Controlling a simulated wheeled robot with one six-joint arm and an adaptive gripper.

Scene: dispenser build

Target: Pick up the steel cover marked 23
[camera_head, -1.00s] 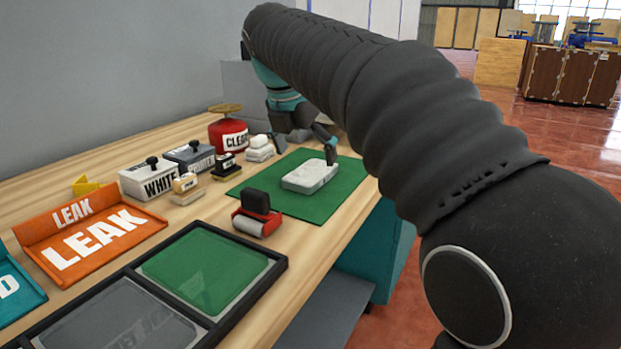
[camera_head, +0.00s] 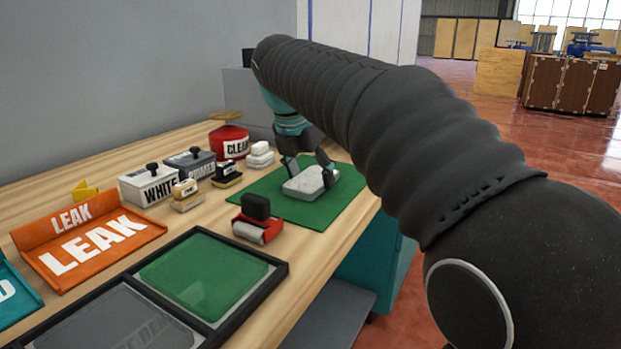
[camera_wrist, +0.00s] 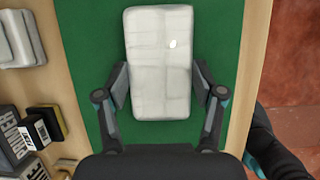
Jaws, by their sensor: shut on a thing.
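A pale grey-white rectangular slab (camera_head: 303,184) lies flat on the green mat (camera_head: 345,197) on the bench. It is the only cover-like piece at my gripper; no number 23 can be read on it. In the wrist view the slab (camera_wrist: 158,40) fills the upper middle, with faint seam lines and a small bright spot. My gripper (camera_head: 308,170) is shut on it, one finger against each long side. In the wrist view both fingertips of my gripper (camera_wrist: 160,86) touch its lower half. The slab seems to rest on the mat; no gap shows beneath it.
A red roller tool (camera_head: 257,218) stands in front of the mat. Left are stamps, a WHITE box (camera_head: 150,185), a grey box (camera_head: 190,163), a red CLEAN can (camera_head: 230,142) and white blocks (camera_head: 260,155). An orange LEAK tray (camera_head: 90,240) and a black-framed tray (camera_head: 281,270) lie nearer.

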